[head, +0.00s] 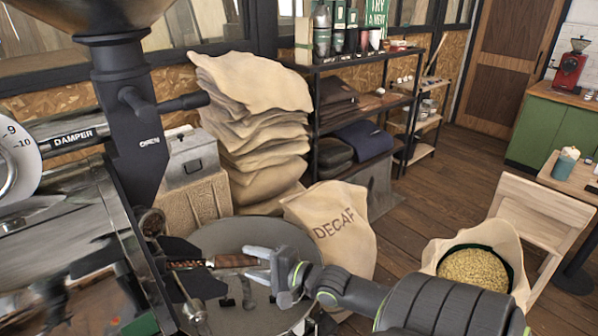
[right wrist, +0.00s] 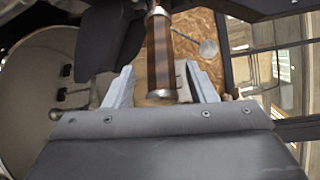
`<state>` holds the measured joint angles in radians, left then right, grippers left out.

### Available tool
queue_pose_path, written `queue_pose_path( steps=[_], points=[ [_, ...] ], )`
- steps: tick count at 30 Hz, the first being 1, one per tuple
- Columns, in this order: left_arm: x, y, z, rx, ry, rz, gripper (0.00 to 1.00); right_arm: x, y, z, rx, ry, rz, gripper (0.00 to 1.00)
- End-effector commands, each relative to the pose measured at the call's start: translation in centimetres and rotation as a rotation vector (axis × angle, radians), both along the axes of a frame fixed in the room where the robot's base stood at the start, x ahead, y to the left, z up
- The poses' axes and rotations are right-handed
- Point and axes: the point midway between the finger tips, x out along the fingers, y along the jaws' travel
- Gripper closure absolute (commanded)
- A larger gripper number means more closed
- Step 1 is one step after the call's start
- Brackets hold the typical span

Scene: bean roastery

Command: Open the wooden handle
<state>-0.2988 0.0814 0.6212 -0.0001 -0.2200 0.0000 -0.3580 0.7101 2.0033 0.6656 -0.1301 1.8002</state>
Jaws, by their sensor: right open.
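The wooden handle (head: 232,261) is a dark brown, striped grip with metal ends, sticking out to the right from the roaster's front over the round cooling tray (head: 215,232). In the right wrist view the handle (right wrist: 160,48) runs down from the top, and its metal-capped end lies between my fingers. My right gripper (head: 262,264) is open at the handle's free end, with one finger on each side. Its fingers also show in the right wrist view (right wrist: 158,78), with a visible gap on both sides of the handle. My left gripper is not in view.
The dark roaster (head: 85,210) fills the left side. Stacked sacks (head: 250,120), a DECAF sack (head: 335,225) and a black shelf (head: 370,95) stand behind the tray. An open sack of beans (head: 435,255) and a wooden chair (head: 545,205) are at right. Floor shows between them.

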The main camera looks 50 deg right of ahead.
Motion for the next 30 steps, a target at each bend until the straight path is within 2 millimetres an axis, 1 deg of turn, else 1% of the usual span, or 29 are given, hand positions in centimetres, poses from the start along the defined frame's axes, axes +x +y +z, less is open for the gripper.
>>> queue_pose_path(
  steps=[1,8,12,18,24,30],
  points=[
    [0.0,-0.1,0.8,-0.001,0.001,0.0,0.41,-1.1,-0.3,0.4,-0.003,0.006,0.0,0.49],
    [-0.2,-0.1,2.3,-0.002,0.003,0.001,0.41,-5.4,-1.1,1.0,-0.002,0.006,0.0,0.49],
    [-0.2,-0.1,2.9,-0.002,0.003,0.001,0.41,-7.9,-1.6,1.3,-0.002,0.006,0.0,0.49],
    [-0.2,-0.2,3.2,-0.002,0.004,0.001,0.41,-11.2,-2.1,1.6,-0.001,0.006,-0.001,0.49],
    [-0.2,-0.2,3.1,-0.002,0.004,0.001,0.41,-13.0,-2.5,1.8,-0.001,0.003,0.0,0.49],
    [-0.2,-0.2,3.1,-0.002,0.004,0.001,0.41,-13.6,-2.6,2.0,-0.001,0.001,-0.001,0.49]
  ],
)
